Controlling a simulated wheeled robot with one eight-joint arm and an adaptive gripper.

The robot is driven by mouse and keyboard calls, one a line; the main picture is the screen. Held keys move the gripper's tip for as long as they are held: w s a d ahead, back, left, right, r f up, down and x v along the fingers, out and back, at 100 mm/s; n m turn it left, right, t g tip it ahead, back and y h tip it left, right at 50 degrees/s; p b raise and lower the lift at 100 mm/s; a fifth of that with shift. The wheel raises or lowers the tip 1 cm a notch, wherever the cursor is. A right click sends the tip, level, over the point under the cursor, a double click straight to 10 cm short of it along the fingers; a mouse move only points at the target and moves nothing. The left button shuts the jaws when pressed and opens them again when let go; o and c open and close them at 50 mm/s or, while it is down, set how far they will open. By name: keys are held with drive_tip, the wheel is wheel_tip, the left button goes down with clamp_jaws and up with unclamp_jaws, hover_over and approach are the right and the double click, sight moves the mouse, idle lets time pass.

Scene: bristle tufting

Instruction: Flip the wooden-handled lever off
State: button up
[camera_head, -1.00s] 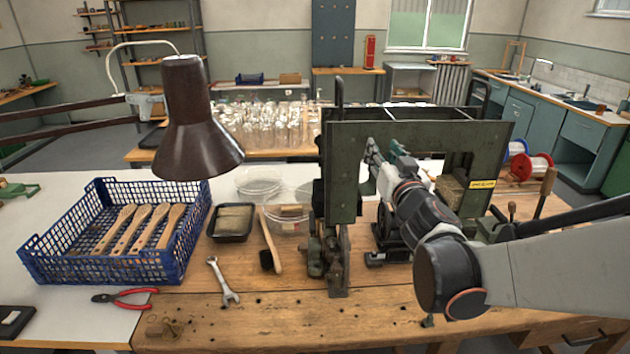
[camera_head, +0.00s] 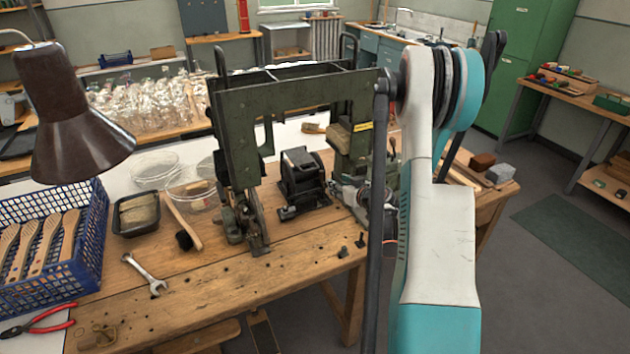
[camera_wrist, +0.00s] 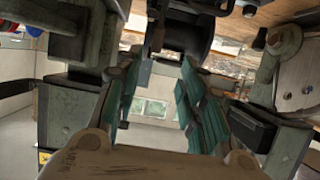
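My gripper (camera_wrist: 162,72) shows in the wrist view with its two teal-padded fingers apart and nothing between them. Beyond the fingertips is a dark rounded machine part (camera_wrist: 185,30). The green tufting machine (camera_head: 235,125) stands on the wooden bench in the head view, with a yellow label on its right post. My pale and teal arm covers the area right of that post. I cannot clearly make out the wooden-handled lever now, nor its position. It is likely behind my arm in the head view. Contact between my gripper and the lever cannot be seen.
A blue crate (camera_head: 88,235) with wooden brush handles, a brown lamp (camera_head: 75,125), a wrench (camera_head: 146,275) and a black tray (camera_head: 119,228) are on the left. A black motor-like unit (camera_head: 302,178) stands inside the machine frame. Open floor (camera_head: 520,300) lies at right.

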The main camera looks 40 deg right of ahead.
sight(323, 178)
drive_tip(key=x, duration=0.4)
drive_tip(key=b+x, duration=0.1)
drive_tip(key=x, duration=0.8)
drive_tip(key=shift+w+d+f+b, duration=0.2)
drive_tip(key=shift+d+f+b, duration=0.1)
drive_tip(key=shift+f, duration=0.15)
drive_tip(key=shift+c, duration=0.6)
clamp_jaws()
